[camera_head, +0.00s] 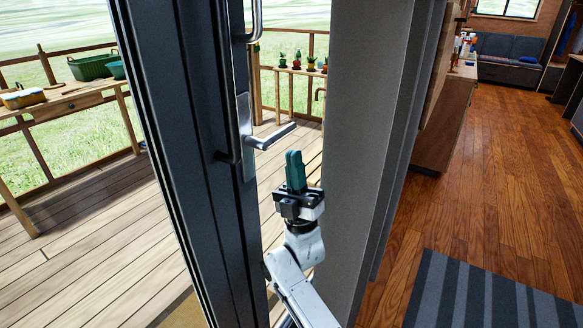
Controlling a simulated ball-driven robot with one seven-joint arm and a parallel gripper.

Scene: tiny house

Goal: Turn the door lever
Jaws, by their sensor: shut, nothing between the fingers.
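The door lever (271,136) is a silver handle on a tall plate on the edge side of a dark door (170,120). It points to the right and slightly upward in the picture. My gripper (294,157) has teal fingers pointing up, pressed together with nothing between them. I cannot tell the gap in depth. The lever is in full view.
A long vertical pull bar (231,85) is on the door beside the lever. A grey wall (365,130) stands close to the right of my gripper. Wooden decking (100,225) with a table (62,103) lies left. Wood floor with a striped rug (490,295) lies right.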

